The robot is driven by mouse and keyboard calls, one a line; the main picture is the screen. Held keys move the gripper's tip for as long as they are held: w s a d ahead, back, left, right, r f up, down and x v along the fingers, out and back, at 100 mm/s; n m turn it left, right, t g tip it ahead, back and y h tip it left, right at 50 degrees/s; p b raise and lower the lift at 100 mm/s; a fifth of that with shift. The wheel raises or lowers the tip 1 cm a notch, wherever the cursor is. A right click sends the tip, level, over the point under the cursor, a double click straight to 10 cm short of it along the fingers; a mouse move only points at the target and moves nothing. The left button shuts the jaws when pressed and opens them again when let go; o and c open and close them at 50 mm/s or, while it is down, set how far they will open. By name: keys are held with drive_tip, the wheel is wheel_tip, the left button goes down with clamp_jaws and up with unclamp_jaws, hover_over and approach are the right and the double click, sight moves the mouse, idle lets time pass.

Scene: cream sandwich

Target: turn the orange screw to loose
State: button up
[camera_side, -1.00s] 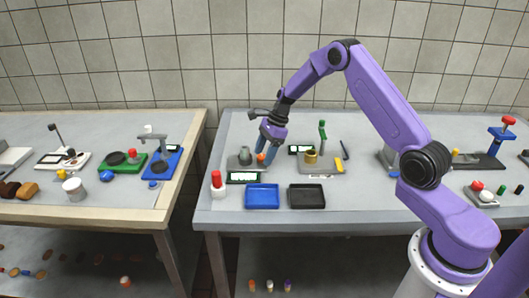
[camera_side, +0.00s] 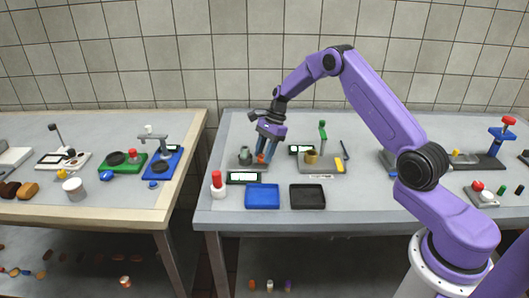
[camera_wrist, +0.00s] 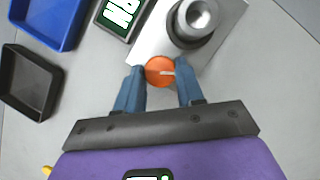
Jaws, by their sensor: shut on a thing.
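The orange screw (camera_wrist: 159,71) has a round head with a pale mark on it, and sits at the edge of a grey metal base plate (camera_wrist: 232,14). It also shows in the side view (camera_side: 261,158), partly covered by the fingers. My gripper (camera_wrist: 161,82) is shut on the orange screw, with one blue finger on each side of its head. In the side view my gripper (camera_side: 266,152) points down at the back left of the right-hand table. A grey cylindrical part (camera_wrist: 196,20) stands on the same plate, beside the screw.
A display (camera_side: 243,178), a blue tray (camera_side: 262,205) and a black tray (camera_side: 307,205) lie in front of the plate. A red-capped white bottle (camera_side: 217,190) stands at the left. A fixture with a green-topped post (camera_side: 322,131) is at the right.

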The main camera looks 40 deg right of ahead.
drive_tip(key=o, duration=1)
drive_tip(key=shift+o, duration=0.2)
drive_tip(key=v, duration=1.7)
drive_tip(key=shift+d+r, duration=0.2)
